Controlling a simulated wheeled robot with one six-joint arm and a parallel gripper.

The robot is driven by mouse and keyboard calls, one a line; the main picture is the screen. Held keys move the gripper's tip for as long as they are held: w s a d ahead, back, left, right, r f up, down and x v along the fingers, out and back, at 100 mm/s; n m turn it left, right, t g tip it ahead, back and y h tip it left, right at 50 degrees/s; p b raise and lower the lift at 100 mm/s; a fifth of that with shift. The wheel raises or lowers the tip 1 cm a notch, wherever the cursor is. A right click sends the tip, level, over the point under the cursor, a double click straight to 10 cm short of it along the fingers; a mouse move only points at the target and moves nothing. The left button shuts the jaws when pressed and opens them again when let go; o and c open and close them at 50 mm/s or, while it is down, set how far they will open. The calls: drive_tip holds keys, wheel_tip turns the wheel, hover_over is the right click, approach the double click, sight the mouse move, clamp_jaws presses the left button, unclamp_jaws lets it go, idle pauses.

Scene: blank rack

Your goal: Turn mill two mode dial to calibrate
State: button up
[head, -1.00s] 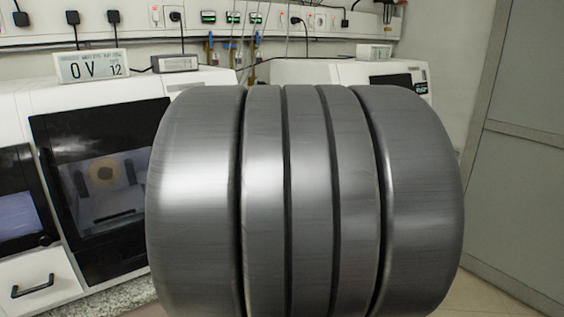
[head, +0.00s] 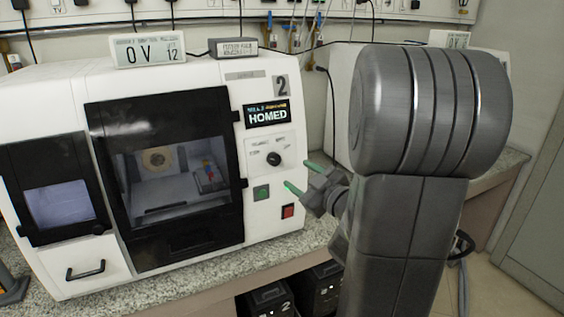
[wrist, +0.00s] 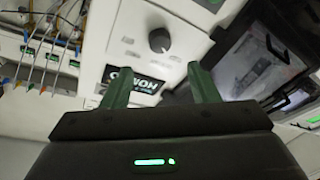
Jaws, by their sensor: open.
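Mill two (head: 70,85) is a white machine with a "2" label and a small screen (head: 267,114) reading HOMED. Its mode dial (head: 273,158) is a round black knob on a pale panel below that screen, with small marks around it that I cannot read surely. Its pointer direction is unclear. My gripper (head: 304,177) is open and empty, its green fingertips to the right of and slightly below the dial, apart from it. In the upside-down wrist view the dial (wrist: 159,40) shows beyond and between my gripper's fingers (wrist: 161,85).
A green button (head: 262,192) and a red button (head: 288,211) sit below the dial. The dark-framed window door (head: 105,180) is left of the panel. A display reading "0 V 12" (head: 149,51) stands on top. Dark crates (head: 268,300) stand under the speckled bench.

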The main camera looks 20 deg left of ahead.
sight(276, 161)
drive_tip(key=p+x, duration=0.1)
drive_tip(key=x, duration=0.8)
drive_tip(key=shift+c, duration=0.4)
drive_tip(key=c, duration=0.9)
drive_tip(key=shift+f, duration=0.1)
drive_tip(key=m+t+b, duration=0.1)
drive_tip(key=m+b, duration=0.2)
drive_tip(key=shift+f+m, duration=0.2)
drive_tip(key=shift+m, duration=0.2)
drive_tip(key=shift+s+a+m+t+h+b, duration=0.1)
drive_tip(key=shift+m+t+b, duration=0.25)
drive_tip(key=shift+m, duration=0.55)
drive_tip(key=shift+w+m+t+h+b, duration=0.1)
drive_tip(key=shift+m+t+b, duration=0.1)
drive_tip(key=shift+m+b, duration=0.5)
drive_tip(key=shift+s+m+t+h+b, duration=0.1)
drive_tip(key=shift+m+t+b, duration=0.15)
drive_tip(key=shift+m, duration=0.85)
drive_tip(key=shift+r, duration=0.1)
